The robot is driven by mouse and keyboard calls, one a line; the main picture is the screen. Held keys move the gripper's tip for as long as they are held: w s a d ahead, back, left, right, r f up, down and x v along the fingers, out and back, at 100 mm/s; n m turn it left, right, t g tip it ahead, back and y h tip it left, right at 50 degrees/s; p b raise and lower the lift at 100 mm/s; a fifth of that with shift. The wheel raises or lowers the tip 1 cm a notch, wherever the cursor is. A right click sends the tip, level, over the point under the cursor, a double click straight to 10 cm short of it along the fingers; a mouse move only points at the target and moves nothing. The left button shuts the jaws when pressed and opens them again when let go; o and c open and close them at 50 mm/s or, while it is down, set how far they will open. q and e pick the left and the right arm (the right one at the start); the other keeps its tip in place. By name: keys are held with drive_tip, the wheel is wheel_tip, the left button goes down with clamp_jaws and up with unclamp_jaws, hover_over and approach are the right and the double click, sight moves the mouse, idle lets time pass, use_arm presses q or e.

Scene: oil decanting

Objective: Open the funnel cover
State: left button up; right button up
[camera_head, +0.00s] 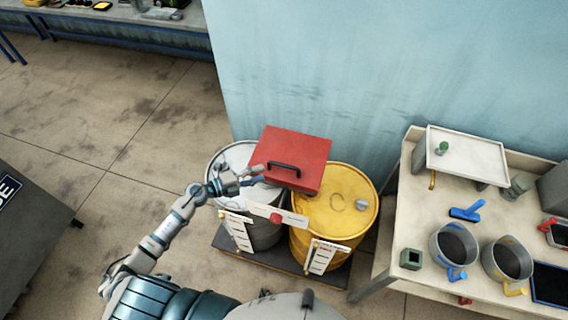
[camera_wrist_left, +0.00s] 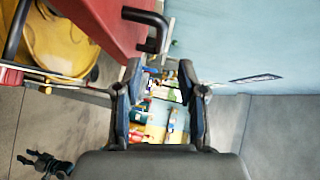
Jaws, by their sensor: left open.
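The red square funnel cover (camera_head: 297,155) sits level over the tops of the grey drum (camera_head: 236,156) and the yellow drum (camera_head: 337,222). It looks closed. Its black handle (camera_head: 284,168) is on the front part of its top. My left gripper (camera_head: 262,174) is open and empty just left of the handle. In the left wrist view, the open fingers (camera_wrist_left: 161,68) have the handle (camera_wrist_left: 149,28) beside them at upper left, with the red cover (camera_wrist_left: 103,22) behind it. I cannot tell whether a finger touches the handle. My right gripper does not show.
A white bar with a red knob (camera_head: 275,217) crosses in front of the drums. Both drums stand on a dark pallet (camera_head: 279,266). A workbench (camera_head: 402,222) with pots and tools is at right. A blue wall (camera_head: 400,70) stands behind.

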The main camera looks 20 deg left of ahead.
sight(283, 164)
use_arm(q)
drive_tip(key=p+x, duration=0.1)
drive_tip(key=x, duration=0.9)
drive_tip(key=shift+w, duration=0.1)
clamp_jaws()
